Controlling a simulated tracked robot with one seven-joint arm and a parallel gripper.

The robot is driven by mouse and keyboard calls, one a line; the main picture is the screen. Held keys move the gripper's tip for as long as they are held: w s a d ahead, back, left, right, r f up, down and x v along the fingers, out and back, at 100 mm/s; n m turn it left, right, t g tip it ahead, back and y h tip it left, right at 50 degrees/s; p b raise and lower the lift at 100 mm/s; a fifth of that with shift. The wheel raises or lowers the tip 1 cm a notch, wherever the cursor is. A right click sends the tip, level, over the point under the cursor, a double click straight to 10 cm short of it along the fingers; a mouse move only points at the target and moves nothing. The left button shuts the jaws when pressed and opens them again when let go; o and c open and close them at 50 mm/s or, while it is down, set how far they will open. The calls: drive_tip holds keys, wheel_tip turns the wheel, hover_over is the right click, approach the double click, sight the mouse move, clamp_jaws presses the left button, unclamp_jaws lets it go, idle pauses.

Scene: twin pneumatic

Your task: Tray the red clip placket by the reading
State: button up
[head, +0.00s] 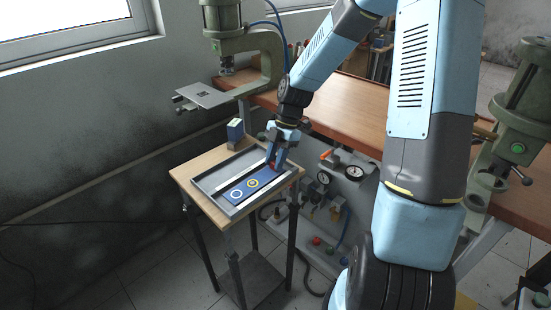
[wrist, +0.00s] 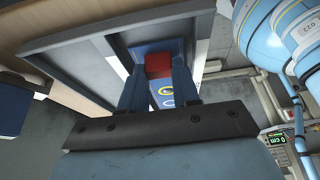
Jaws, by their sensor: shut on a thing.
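My gripper (head: 275,162) is over the right end of the grey tray (head: 205,187) on a small wooden-topped stand. In the wrist view its two fingers (wrist: 157,85) close on a red block (wrist: 158,64), which I take for the red clip. A blue strip (head: 228,199) with a white ring and a yellow ring lies in the tray. In the wrist view the strip (wrist: 165,46) shows behind the red block. My fingers hide part of the strip, and I cannot tell whether the block touches it.
A panel with dial gauges (head: 354,173) and hoses is right of the stand. A green press (head: 240,45) stands behind it. A wooden bench (head: 345,113) runs behind my arm.

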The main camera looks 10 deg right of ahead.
drive_tip(key=shift+f, duration=0.1)
drive_tip(key=o, duration=1.1)
drive_tip(key=v, duration=1.3)
drive_tip(key=s+d+r+m+t+h, duration=0.1)
drive_tip(key=s+r+m+t, duration=0.1)
drive_tip(key=s+r+m, duration=0.3)
drive_tip(key=s+d+r+m+t+h, duration=0.1)
drive_tip(key=s+r+m, duration=0.4)
drive_tip(key=s+m, duration=0.6)
drive_tip(key=s+d+r+m+t+h, duration=0.1)
drive_tip(key=s+d+r+m+t, duration=0.2)
drive_tip(key=s+m, duration=0.5)
drive_tip(key=shift+s+d+r+m+t+h, duration=0.1)
drive_tip(key=shift+s+r+m+t+h, duration=0.1)
drive_tip(key=shift+r+t, duration=0.3)
drive_tip(key=shift+s+d+r+m+t+h, duration=0.1)
drive_tip(key=shift+r+m+t+h, duration=0.1)
drive_tip(key=shift+r+t, duration=0.3)
